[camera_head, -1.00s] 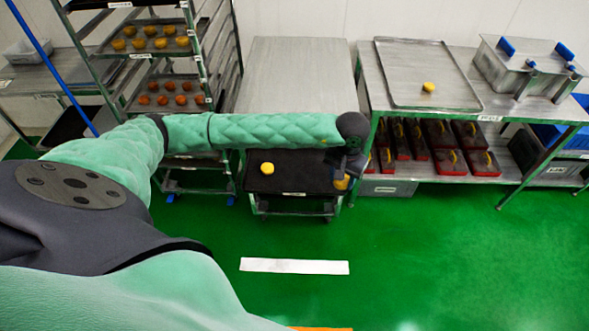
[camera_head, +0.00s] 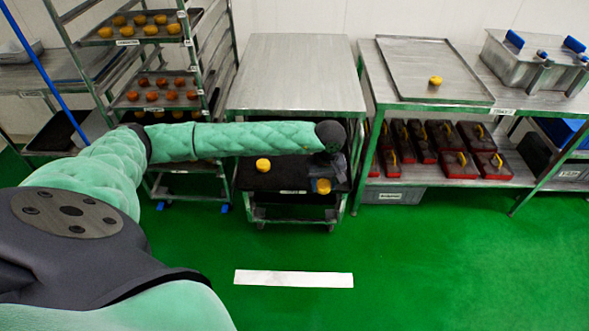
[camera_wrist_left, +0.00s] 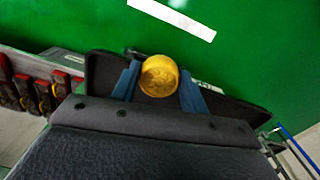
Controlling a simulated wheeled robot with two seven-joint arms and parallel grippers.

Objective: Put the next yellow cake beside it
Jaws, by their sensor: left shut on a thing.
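A yellow cake (camera_head: 263,164) sits on the left part of the dark tray (camera_head: 285,178) on the low cart. My left gripper (camera_head: 323,184) is over the right part of that tray and is shut on another yellow cake (camera_head: 322,187). In the left wrist view this cake (camera_wrist_left: 159,76) sits between the two blue fingers (camera_wrist_left: 160,85), with the dark tray (camera_wrist_left: 245,112) behind it. I cannot tell whether the held cake touches the tray. A third yellow cake (camera_head: 435,80) lies on the metal tray (camera_head: 420,60) on the right table. My right gripper is not in view.
The rack (camera_head: 190,60) on the left holds trays of yellow and reddish-brown cakes. A bare metal table top (camera_head: 300,75) stands behind the dark tray. Red boxes (camera_head: 460,165) with yellow handles fill the right table's lower shelf.

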